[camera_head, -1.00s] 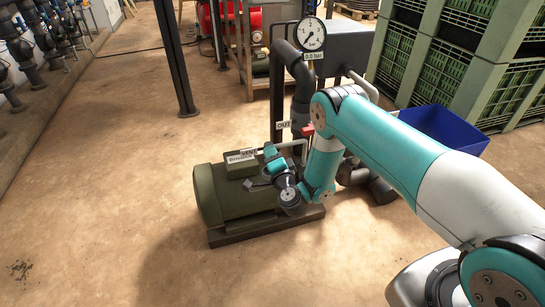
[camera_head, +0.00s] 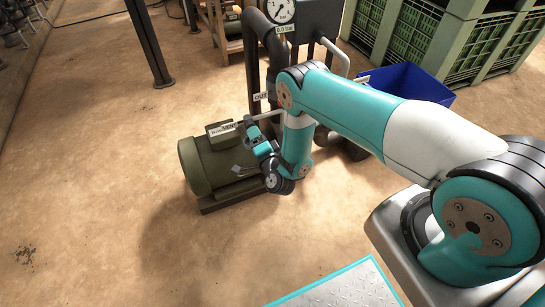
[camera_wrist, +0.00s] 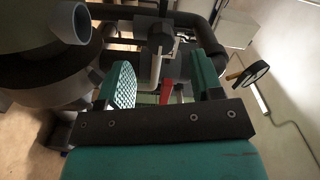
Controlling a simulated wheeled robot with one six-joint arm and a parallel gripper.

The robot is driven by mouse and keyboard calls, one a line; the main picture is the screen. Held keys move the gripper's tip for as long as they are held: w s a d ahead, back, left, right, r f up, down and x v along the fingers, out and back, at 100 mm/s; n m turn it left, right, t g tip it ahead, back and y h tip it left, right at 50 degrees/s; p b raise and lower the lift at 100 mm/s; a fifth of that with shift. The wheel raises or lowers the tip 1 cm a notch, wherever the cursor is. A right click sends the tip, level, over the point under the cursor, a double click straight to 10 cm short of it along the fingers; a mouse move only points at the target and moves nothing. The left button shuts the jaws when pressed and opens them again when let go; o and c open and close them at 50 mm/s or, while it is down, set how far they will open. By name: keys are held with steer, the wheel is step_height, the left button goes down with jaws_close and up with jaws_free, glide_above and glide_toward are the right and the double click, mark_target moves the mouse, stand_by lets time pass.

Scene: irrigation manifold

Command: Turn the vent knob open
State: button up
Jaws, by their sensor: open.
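A VENT label (camera_head: 230,126) shows at the top of the green pump motor (camera_head: 200,172) in the head view. The vent knob is not clearly visible there; my wrist covers that area. My gripper (camera_head: 250,122) is beside the label, small and partly hidden. In the wrist view my gripper (camera_wrist: 164,88) is open, with one teal finger on each side. A dark knob-like part (camera_wrist: 160,38) on a pipe shows beyond the gap; I cannot tell if it is the vent knob. A red lever (camera_wrist: 166,92) shows between the fingers, farther off. Nothing is visibly gripped.
A pressure gauge (camera_head: 281,9) with a 0.0 bar tag stands behind the pump. Dark pipes and a post rise near my arm. A blue bin (camera_head: 425,84) and green crates (camera_head: 455,35) stand at the right.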

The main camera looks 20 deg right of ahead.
steer(key=s+p, duration=1.1)
steer(key=s, duration=0.1)
steer(key=shift+s, duration=0.4)
